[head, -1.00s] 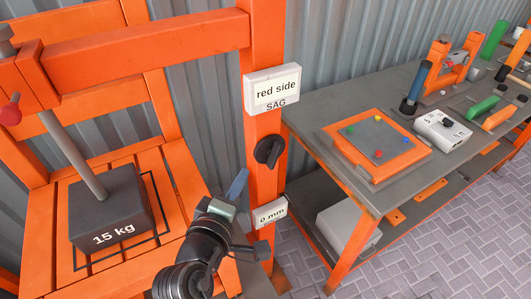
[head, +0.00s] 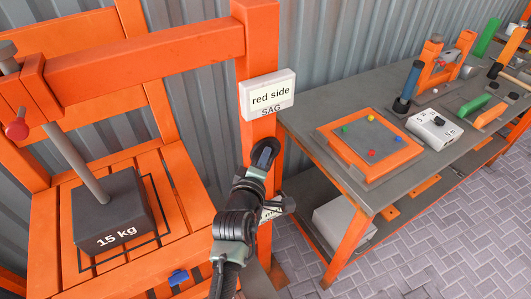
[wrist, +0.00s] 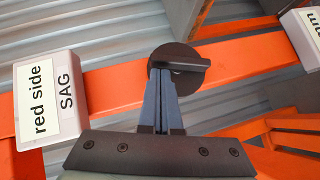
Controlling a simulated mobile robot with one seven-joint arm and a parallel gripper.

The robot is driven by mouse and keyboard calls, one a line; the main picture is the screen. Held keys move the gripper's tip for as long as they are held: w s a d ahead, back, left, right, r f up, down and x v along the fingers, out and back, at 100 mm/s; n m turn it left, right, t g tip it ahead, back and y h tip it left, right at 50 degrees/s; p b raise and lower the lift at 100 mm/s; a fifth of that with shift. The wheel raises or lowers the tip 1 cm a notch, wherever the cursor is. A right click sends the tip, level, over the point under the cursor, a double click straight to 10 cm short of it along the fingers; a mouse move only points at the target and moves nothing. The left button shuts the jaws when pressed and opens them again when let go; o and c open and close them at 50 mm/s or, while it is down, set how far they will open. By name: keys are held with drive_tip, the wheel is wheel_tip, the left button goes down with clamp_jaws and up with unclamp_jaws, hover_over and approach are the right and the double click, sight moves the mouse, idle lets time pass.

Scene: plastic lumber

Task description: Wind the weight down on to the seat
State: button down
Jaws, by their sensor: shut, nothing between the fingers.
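The dark grey weight marked 15 kg (head: 112,207) appears to sit on the slatted orange seat (head: 185,190), inside a black outline. A tilted grey rod (head: 75,163) rises from it to the crossbeam, where a red knob (head: 17,130) shows at the far left. The round black dial (wrist: 190,58) with a bar handle is on the orange post. My gripper (wrist: 161,72) is shut and empty, its blue-grey fingertips overlapping the dial's lower left part beside the bar. I cannot tell whether they touch.
A sign reading "red side SAG" (head: 267,95) is on the post above the dial. A lower mm sign (head: 270,213) is mostly hidden by my arm. A small blue part (head: 178,277) is at the seat's front. A grey workbench (head: 440,150) with several devices stands at right.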

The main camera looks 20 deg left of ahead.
drive_tip(key=shift+w+d, duration=0.1)
idle(0.3)
drive_tip(key=shift+w+d+m+g+p, duration=0.35)
drive_tip(key=shift+d+m+g+p, duration=0.1)
drive_tip(key=shift+p, duration=0.8)
